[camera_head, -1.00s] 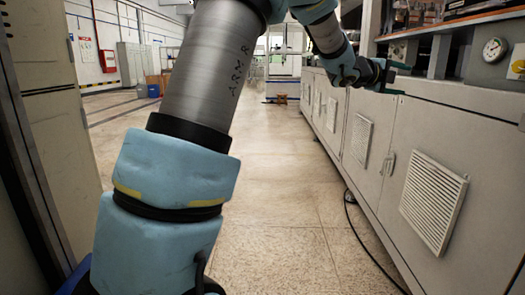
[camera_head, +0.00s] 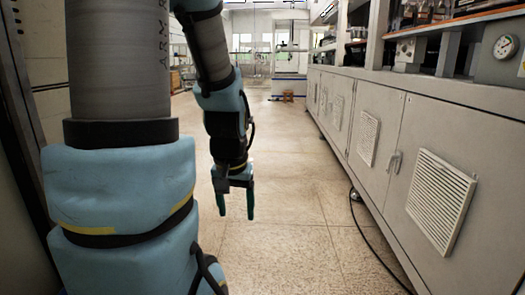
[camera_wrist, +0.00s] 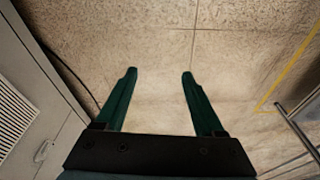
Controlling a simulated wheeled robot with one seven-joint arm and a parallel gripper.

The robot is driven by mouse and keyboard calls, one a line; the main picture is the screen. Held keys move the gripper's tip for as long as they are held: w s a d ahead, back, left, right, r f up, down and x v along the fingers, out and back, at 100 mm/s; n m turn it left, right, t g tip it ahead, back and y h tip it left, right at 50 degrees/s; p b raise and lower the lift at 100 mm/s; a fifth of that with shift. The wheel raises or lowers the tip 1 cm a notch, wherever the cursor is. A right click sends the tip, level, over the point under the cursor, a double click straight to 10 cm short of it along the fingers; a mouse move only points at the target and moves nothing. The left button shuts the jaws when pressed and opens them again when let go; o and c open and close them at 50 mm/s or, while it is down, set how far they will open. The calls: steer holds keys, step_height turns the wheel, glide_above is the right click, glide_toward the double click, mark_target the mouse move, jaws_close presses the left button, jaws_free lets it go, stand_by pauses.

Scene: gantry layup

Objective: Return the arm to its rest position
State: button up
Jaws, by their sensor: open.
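My gripper (camera_head: 235,212) hangs pointing down over the open floor in the head view, left of the long cabinet. Its two green fingers are apart with nothing between them. The wrist view shows the same open fingers (camera_wrist: 158,75) with only bare floor beyond them. My arm stands at the left of the head view, its upper part bent over and its forearm hanging down.
A long grey cabinet bench (camera_head: 385,85) with vents and a gauge (camera_head: 505,47) runs along the right. A black cable (camera_head: 373,245) lies on the floor beside it. The tiled floor (camera_head: 300,215) between is clear. A yellow floor line (camera_wrist: 285,75) shows in the wrist view.

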steer(key=s, duration=0.1)
steer(key=s+p, duration=0.1)
steer(key=n, duration=0.1)
steer(key=shift+s+a+r+g, duration=0.3)
steer(key=shift+s+a+r, duration=0.05)
steer(key=shift+s, duration=0.05)
steer(key=r+p, duration=2.8)
steer(key=shift+w+r+p, duration=0.25)
steer(key=shift+p, duration=0.15)
steer(key=shift+d+f, duration=0.1)
